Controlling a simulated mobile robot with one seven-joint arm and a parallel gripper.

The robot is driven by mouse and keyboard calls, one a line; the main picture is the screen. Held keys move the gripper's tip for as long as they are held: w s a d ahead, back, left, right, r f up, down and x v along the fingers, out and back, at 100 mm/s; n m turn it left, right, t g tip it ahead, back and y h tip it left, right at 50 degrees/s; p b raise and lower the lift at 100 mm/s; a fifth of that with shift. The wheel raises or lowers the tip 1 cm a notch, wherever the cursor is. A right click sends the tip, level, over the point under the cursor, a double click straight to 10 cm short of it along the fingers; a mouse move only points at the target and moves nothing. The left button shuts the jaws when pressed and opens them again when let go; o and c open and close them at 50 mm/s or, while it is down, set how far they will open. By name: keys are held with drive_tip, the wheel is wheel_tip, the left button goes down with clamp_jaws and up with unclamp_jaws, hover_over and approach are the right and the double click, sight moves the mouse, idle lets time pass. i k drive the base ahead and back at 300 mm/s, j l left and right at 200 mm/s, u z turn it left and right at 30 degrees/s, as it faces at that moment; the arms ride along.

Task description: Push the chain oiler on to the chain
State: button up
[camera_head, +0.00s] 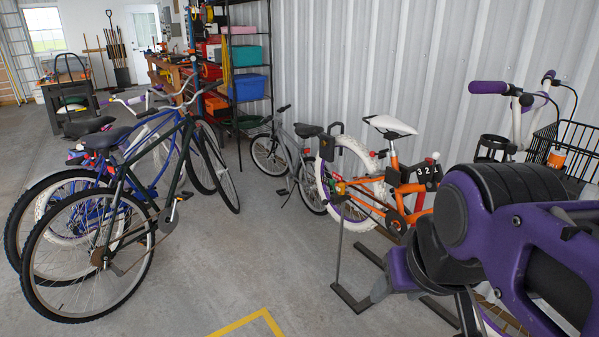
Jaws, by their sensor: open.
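An orange bicycle (377,186) with a white saddle and white-walled tyres stands by the corrugated wall, right of centre. Its chain is too small to make out and is partly hidden. A small red and green part (340,188) shows near its rear hub; I cannot tell whether this is the chain oiler. My purple and black arm fills the lower right and hides the front of that bicycle. My gripper (422,302) seems to be at the arm's lower end, open, with no object seen in it. It appears in front of and below the orange bicycle.
A black metal stand (340,255) is under the orange bicycle's rear. A grey bicycle (290,160) stands behind it. Dark and blue bicycles (115,215) fill the left. Clear concrete floor (245,245) lies between, with a yellow floor line (238,323).

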sight(341, 195)
drive_tip(key=i+j+z, duration=0.2)
drive_tip(key=i+j, duration=1.15)
drive_tip(key=i, duration=0.15)
